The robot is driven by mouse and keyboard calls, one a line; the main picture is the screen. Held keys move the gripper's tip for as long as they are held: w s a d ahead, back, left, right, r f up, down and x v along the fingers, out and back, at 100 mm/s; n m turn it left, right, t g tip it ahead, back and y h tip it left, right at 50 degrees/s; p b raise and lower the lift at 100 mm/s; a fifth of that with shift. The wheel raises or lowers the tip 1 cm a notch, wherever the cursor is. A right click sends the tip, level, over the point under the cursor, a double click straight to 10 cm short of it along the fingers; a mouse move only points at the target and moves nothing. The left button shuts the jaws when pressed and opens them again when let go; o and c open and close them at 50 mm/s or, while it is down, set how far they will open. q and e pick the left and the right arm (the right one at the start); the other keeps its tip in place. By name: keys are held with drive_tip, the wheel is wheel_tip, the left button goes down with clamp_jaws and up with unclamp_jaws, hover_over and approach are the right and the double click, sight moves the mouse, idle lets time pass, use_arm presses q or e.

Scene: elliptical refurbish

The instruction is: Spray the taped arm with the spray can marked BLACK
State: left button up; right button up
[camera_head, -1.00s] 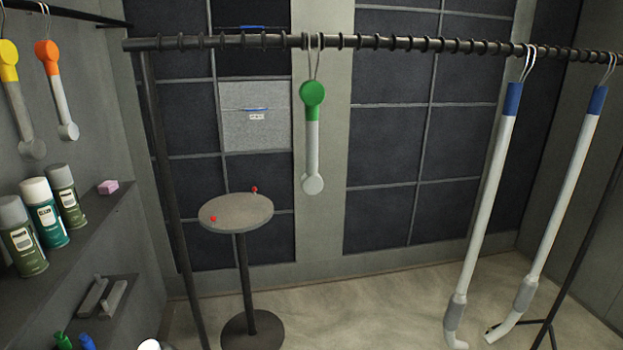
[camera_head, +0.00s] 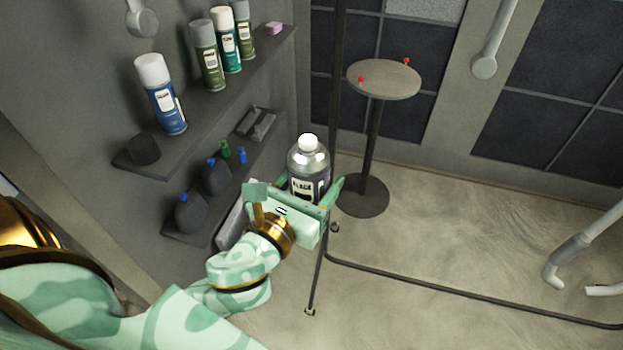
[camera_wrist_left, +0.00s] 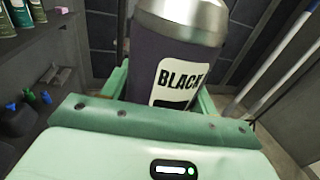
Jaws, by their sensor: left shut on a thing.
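The spray can marked BLACK (camera_head: 309,170) is dark with a silver shoulder and a white top, and stands about upright in the grip of my left gripper (camera_head: 312,196). In the left wrist view the can (camera_wrist_left: 178,50) shows its BLACK label between the green fingers. The gripper is shut on it and holds it in the air, out from the lower shelf. Part of a hanging pale arm (camera_head: 494,42) shows at the upper right. Two pale tube ends show at the right edge; I cannot tell tape on any of these. My right gripper is not in view.
A wall shelf (camera_head: 215,95) at left bears several spray cans. A lower shelf (camera_head: 186,238) holds dark bottles. A small round table (camera_head: 383,82) with red-tipped pins stands behind. A thin dark rack frame (camera_head: 440,288) runs along the open floor.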

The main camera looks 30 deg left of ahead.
use_arm(q)
drive_tip(key=w+d+r+m+h+p, duration=0.1)
drive_tip(key=w+d+r+p, duration=0.2)
drive_tip(key=d+r+p, duration=0.25)
drive_tip(key=w+d+r+h+p, duration=0.1)
drive_tip(key=w+d+r+p, duration=0.35)
drive_tip(key=d, duration=0.25)
drive_tip(key=d+f+m+h+p, duration=0.1)
drive_tip(key=d+f+p, duration=0.2)
drive_tip(key=d+f, duration=0.35)
drive_tip(key=shift+g, duration=0.4)
drive_tip(key=shift+w+d+r+b, duration=0.1)
drive_tip(key=shift+w+b, duration=0.1)
drive_tip(key=shift+w, duration=0.75)
drive_tip(key=shift+w+d+f+b, duration=0.15)
drive_tip(key=shift+w+b, duration=0.1)
drive_tip(key=shift+w, duration=0.65)
drive_tip(key=shift+w+d+r+b, duration=0.1)
drive_tip(key=shift+w+r+b, duration=0.1)
drive_tip(key=shift+w, duration=0.75)
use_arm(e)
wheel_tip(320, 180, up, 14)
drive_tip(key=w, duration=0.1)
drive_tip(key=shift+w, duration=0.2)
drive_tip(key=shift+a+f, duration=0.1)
